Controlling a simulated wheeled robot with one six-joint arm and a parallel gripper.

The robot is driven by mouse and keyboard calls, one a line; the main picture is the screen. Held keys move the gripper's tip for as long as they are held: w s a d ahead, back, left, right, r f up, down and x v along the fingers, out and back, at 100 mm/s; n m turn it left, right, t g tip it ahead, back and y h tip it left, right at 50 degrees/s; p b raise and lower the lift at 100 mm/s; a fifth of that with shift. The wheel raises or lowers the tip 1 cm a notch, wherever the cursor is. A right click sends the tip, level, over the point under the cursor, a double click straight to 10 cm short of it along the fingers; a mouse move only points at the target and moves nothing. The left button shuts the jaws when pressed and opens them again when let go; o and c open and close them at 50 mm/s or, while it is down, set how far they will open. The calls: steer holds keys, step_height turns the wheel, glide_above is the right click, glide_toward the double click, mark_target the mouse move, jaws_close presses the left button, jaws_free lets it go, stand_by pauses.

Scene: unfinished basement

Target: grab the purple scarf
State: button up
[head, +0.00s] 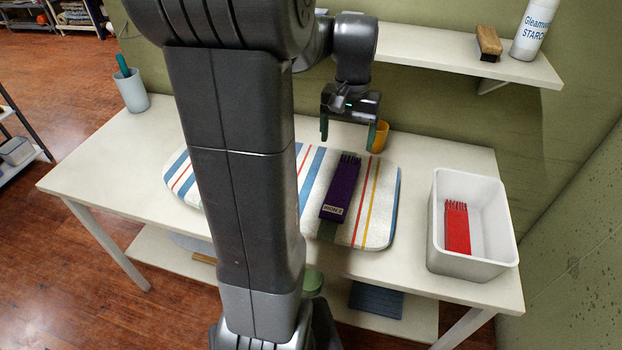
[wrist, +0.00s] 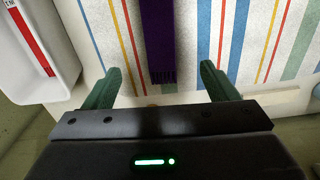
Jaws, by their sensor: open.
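The purple scarf (head: 340,188) lies folded on the striped ironing pad, with a fringe at its far end and a pale label at its near end. In the wrist view the scarf (wrist: 158,40) runs down from the top edge, its fringed end in line with the gap between my fingers. My gripper (head: 348,135) is open and empty, above the far end of the scarf. Its green fingers (wrist: 160,88) show on either side of the scarf's line in the wrist view, apart from it. My arm hides part of the pad.
A white bin (head: 473,262) with a red folded scarf (head: 457,228) stands on the table's right. A wall shelf (head: 460,55) holds a brush (head: 489,43) and a starch can (head: 531,30). A light-blue cup (head: 132,92) stands at left.

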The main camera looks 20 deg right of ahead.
glide_above(343, 182)
step_height(343, 182, down, 8)
steer(key=shift+d+f, duration=0.1)
steer(key=shift+f, duration=0.15)
step_height(343, 182, down, 5)
steer(key=shift+f, duration=0.1)
steer(key=c, duration=1.1)
